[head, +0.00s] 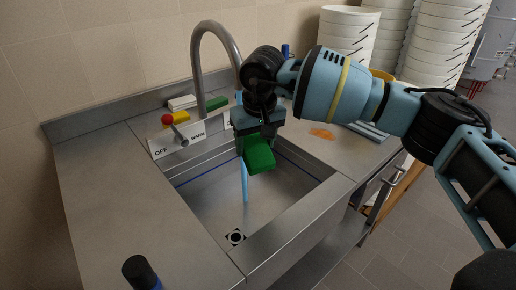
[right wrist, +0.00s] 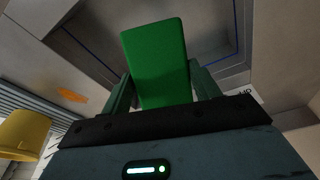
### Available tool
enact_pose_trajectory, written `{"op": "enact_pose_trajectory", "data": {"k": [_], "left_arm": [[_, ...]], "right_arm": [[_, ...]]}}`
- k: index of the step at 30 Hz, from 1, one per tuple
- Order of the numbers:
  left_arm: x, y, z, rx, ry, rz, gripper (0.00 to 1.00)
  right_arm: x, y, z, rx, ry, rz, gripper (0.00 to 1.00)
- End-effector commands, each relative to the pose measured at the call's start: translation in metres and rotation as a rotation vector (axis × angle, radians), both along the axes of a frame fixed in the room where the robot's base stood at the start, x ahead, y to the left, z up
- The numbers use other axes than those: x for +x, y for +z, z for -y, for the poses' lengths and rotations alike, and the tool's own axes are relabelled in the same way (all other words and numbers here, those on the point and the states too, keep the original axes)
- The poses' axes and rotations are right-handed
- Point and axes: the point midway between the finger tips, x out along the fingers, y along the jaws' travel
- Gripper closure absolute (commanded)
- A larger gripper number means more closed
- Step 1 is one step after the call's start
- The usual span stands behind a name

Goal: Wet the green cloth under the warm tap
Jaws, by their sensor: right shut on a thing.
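The green cloth (head: 260,156) is held in my right gripper (head: 257,138), over the basin of the steel sink (head: 285,222). In the right wrist view the cloth (right wrist: 156,55) sticks out as a flat block between the two fingers. The tap (head: 197,62) arches above and behind the gripper; its outlet is hidden behind my wrist. A pale blue water stream (head: 244,182) falls into the basin by the cloth's left edge; I cannot tell whether it touches the cloth. The red-knobbed lever (head: 168,119) stands at a panel marked OFF and WARM (head: 198,137). My left gripper is not visible.
An orange patch (head: 322,134) lies on the right counter. Stacked white tubs (head: 347,35) stand at the back right. The left counter is mostly clear.

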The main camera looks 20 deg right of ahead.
Motion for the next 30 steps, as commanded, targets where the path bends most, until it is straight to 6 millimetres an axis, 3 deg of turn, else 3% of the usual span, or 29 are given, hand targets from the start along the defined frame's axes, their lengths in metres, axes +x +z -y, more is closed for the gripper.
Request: {"op": "enact_pose_trajectory", "data": {"k": [15,30], "left_arm": [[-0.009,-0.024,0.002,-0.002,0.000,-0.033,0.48],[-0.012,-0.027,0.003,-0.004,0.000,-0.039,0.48]], "right_arm": [[0.040,-0.010,-0.002,0.001,0.000,-0.002,0.57],[0.049,-0.009,-0.002,0.000,0.001,0.001,0.57]]}}
